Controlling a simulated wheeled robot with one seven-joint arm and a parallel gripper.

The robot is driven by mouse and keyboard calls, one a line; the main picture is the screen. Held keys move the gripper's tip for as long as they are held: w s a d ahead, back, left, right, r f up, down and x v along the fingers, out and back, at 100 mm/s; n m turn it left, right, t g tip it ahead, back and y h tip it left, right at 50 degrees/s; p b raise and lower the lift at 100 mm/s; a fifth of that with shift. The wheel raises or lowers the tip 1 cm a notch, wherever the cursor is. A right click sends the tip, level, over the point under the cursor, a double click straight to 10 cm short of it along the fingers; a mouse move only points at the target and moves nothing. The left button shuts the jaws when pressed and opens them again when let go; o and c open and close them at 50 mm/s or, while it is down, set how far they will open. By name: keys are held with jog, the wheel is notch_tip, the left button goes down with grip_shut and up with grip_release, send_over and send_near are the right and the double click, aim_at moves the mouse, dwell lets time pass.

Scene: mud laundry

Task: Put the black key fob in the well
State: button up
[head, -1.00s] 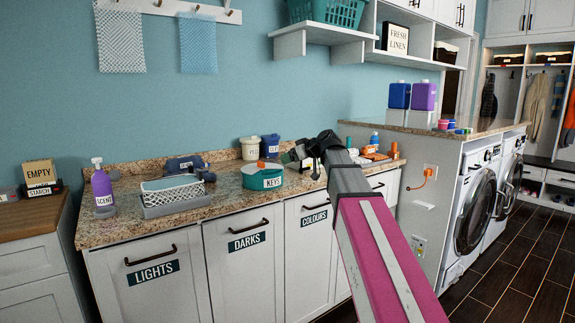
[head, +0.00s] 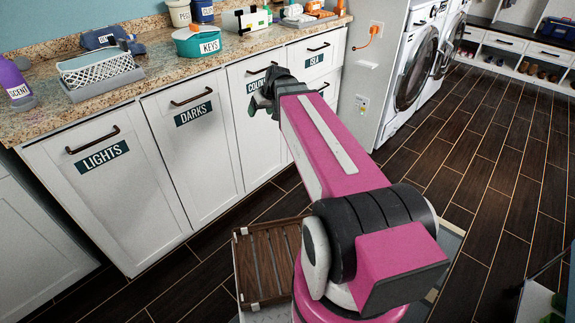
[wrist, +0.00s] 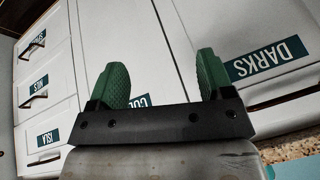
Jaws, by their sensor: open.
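I cannot make out the black key fob or the well in either current view. My gripper is open and empty in the wrist view (wrist: 163,80), its two green fingers spread apart before the white cabinet fronts. In the head view my gripper (head: 262,98) shows small and dark at the arm's end, in front of the COLOURS door, below the counter edge. Its fingers are partly hidden there by the wrist. A teal tub labelled KEYS (head: 200,44) with a pale lid and orange knob stands on the granite counter (head: 160,72), behind and left of the gripper.
A white basket (head: 100,68) sits in a grey tray at the counter's left, near a purple SCENT bottle (head: 14,85). A white, black and green item (head: 246,20) and orange items (head: 312,12) lie right of the tub. A slatted brown wooden piece (head: 265,262) is below. The floor at right (head: 480,170) is open.

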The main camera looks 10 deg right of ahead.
jog(key=s+d+f+m+g+h, duration=0.2)
jog(key=s+d+f, duration=0.1)
jog(key=s+f, duration=0.5)
jog(key=s+d+f+m+g+h, duration=0.1)
jog(key=s+d+f+h, duration=0.1)
jog(key=s+f, duration=0.5)
jog(key=shift+s+d+f+m+g, duration=0.4)
jog(key=shift+d+f, duration=0.25)
jog(key=shift+d, duration=0.25)
